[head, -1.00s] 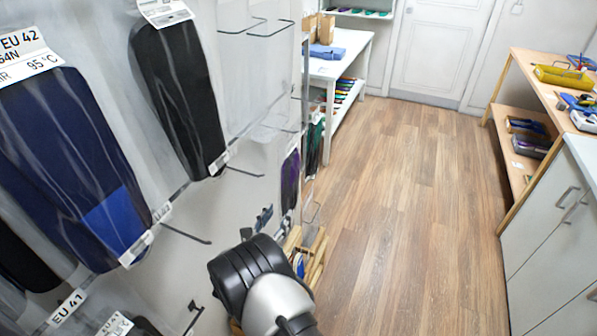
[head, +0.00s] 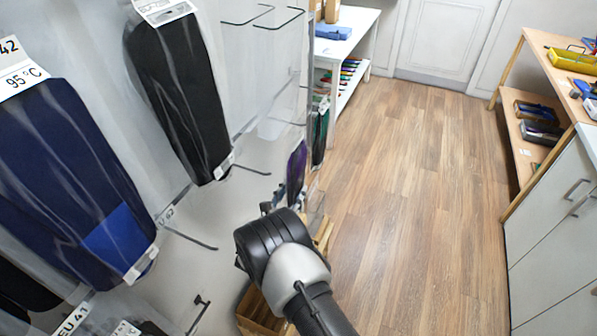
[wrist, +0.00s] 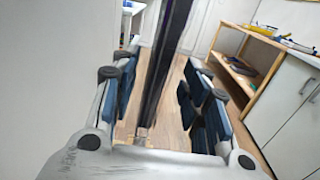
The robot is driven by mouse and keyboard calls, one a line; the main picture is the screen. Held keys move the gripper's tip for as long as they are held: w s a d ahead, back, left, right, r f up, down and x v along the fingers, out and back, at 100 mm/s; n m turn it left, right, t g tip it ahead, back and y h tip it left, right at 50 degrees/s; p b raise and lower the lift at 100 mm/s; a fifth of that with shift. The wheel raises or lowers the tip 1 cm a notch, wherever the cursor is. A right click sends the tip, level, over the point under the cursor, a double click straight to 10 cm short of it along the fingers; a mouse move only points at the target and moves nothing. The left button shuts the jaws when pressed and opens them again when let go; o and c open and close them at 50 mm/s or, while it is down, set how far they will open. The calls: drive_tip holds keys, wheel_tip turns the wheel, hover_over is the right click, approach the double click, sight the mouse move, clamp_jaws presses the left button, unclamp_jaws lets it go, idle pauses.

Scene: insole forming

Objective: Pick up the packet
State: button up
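Several flat packets hang on the wall rack. In the head view, a black packet (head: 180,95) and a dark blue packet (head: 65,185) hang at the left, and a small purple packet (head: 297,172) hangs farther along. My gripper (head: 272,200) is just below and left of the purple packet there, largely hidden behind my wrist. In the wrist view, my gripper (wrist: 160,75) is open, its blue-padded fingers well apart. A dark, narrow upright thing, seemingly a packet edge-on (wrist: 168,55), shows between the fingers. I cannot tell whether it touches them.
Empty wire hooks (head: 262,22) stick out from the rack. A wooden crate (head: 262,308) is below my wrist. A white table (head: 345,42) stands at the back, a wooden bench (head: 530,150) and cabinet (head: 560,230) at the right. The floor (head: 400,200) between is clear.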

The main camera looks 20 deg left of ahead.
clamp_jaws()
idle(0.3)
